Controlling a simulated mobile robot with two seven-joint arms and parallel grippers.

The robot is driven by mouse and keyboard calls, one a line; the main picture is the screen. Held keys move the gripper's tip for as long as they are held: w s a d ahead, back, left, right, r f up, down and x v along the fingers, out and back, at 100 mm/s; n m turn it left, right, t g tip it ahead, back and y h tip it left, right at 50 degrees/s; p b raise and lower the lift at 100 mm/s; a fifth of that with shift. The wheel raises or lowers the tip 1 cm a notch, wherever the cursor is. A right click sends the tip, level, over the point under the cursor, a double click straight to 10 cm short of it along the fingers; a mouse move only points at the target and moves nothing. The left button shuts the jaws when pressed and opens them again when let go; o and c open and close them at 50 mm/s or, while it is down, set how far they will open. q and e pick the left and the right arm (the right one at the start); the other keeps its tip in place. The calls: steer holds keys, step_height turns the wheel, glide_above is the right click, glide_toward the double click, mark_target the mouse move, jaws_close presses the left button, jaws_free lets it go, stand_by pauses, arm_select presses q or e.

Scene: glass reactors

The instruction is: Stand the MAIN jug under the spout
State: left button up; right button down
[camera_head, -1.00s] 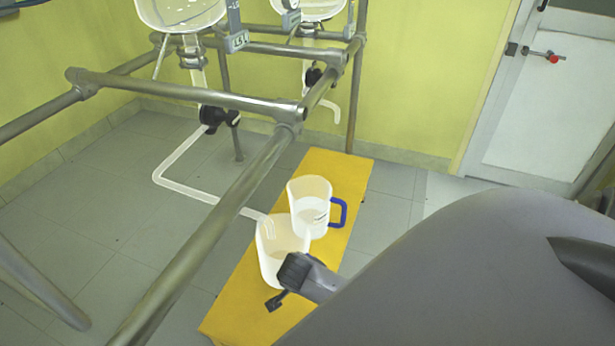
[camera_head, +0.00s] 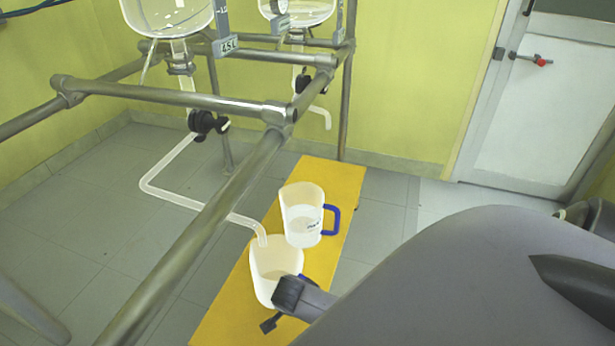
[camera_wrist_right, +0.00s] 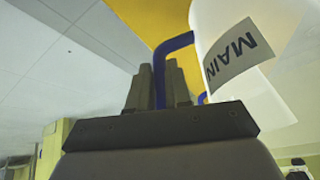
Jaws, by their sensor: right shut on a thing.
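The MAIN jug (camera_head: 262,283) is white and translucent, with a blue handle, at the near part of the yellow bench in the head view. Its label MAIN (camera_wrist_right: 238,53) shows in the wrist view. My right gripper (camera_head: 284,290) is at its near right side. In the wrist view the right gripper (camera_wrist_right: 160,85) is shut on the blue handle (camera_wrist_right: 170,48). The spout's bent end (camera_head: 262,238) overlaps the jug's far left rim. I cannot tell whether the jug's base touches the bench. My left gripper is out of view.
A second jug (camera_head: 303,217) with a blue handle and liquid inside stands just behind on the yellow bench (camera_head: 325,176). A metal rail (camera_head: 200,235) runs close along the left. Glass vessels (camera_head: 170,15) hang behind. The bench's far end is clear.

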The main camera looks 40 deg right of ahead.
steer(key=c, duration=0.9)
jaws_free()
steer(key=shift+f, duration=0.1)
